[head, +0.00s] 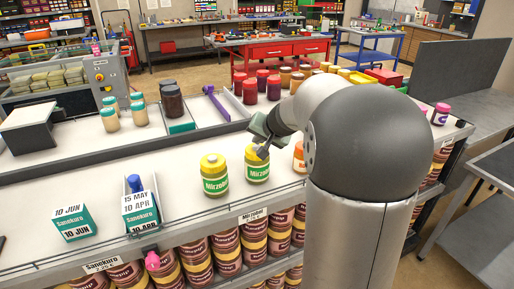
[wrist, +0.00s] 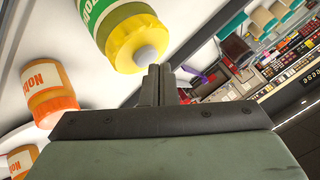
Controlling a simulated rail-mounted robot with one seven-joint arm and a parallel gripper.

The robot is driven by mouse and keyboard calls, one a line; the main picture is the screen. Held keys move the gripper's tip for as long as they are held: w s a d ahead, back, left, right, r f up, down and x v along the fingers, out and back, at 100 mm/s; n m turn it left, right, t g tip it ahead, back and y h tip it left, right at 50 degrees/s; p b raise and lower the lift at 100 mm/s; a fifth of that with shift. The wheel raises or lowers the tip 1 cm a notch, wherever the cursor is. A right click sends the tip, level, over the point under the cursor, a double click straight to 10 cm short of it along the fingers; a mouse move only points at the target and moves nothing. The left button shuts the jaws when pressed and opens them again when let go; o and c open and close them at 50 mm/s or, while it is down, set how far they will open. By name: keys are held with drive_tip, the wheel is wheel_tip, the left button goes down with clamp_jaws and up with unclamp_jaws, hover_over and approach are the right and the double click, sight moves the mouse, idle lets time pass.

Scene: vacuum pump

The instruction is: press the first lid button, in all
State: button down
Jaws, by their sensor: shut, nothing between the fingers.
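Two yellow jars with green and white Mirzon labels stand upright side by side on the white shelf top: a left jar (head: 214,180) and a right jar (head: 256,172). My gripper (head: 264,152) is at the lid of the right jar and partly covers it. In the wrist view a yellow-lidded jar (wrist: 103,22) shows a pale round button (wrist: 145,55) in the middle of its lid. My shut, empty fingers (wrist: 155,70) are close beside that button. I cannot tell whether they touch it.
Orange-lidded jars (wrist: 48,92) stand nearby; one (head: 299,160) is just right of the Mirzon jars, partly behind my arm. Red jars (head: 249,92) and dark jars (head: 172,100) stand farther back. Sanekuro boxes (head: 73,224) are at the front left. The shelf between is clear.

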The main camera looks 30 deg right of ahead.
drive_tip(key=shift+f+b, duration=0.5)
drive_tip(key=shift+b, duration=0.1)
idle(0.6)
drive_tip(key=shift+r, duration=0.15)
drive_tip(key=shift+r+p, duration=0.5)
drive_tip(key=shift+r, duration=0.25)
drive_tip(key=shift+r+p, duration=1.75)
drive_tip(key=shift+r, duration=0.8)
